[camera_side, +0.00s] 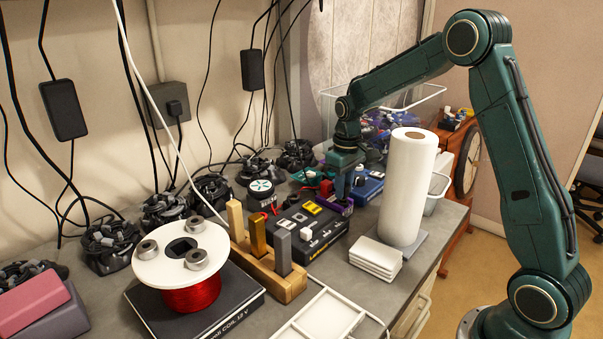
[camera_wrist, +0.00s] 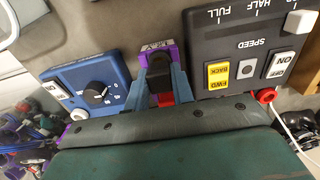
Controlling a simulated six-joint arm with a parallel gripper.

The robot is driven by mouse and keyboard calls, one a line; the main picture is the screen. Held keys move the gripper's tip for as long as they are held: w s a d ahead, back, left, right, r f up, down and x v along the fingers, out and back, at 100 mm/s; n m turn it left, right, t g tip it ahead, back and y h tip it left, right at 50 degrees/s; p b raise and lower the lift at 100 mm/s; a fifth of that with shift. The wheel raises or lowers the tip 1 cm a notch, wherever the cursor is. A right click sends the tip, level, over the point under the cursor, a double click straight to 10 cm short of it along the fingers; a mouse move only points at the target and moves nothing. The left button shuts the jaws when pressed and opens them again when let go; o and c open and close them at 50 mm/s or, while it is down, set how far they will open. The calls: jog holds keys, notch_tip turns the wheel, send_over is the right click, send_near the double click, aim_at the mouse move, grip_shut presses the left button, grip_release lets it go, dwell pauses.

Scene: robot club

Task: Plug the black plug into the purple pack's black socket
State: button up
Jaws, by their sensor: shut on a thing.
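The purple pack (camera_wrist: 142,60) lies between a blue control box and a black speed box. A pale label is on its top in the wrist view, and its purple edge (camera_side: 341,208) shows below my gripper in the side view. My gripper (camera_wrist: 163,88) points down at the pack, its blue-grey fingers shut on a dark piece (camera_wrist: 159,72), which looks like the black plug. The plug's tip and the black socket are hidden, so I cannot tell whether they touch. A red piece (camera_wrist: 165,98) shows between the fingers, close to my wrist.
The blue control box (camera_wrist: 75,72) with a knob is close on the left in the wrist view; the black speed box (camera_wrist: 215,38) is close on the right. A red ring-shaped terminal (camera_wrist: 265,95) is beside it. A white roll (camera_side: 408,185) stands near my arm in the side view.

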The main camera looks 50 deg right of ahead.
jog(key=shift+f, duration=0.8)
dwell(2.1)
jog(key=o, duration=1)
jog(key=shift+r, duration=0.1)
notch_tip(320, 180, up, 14)
dwell(0.3)
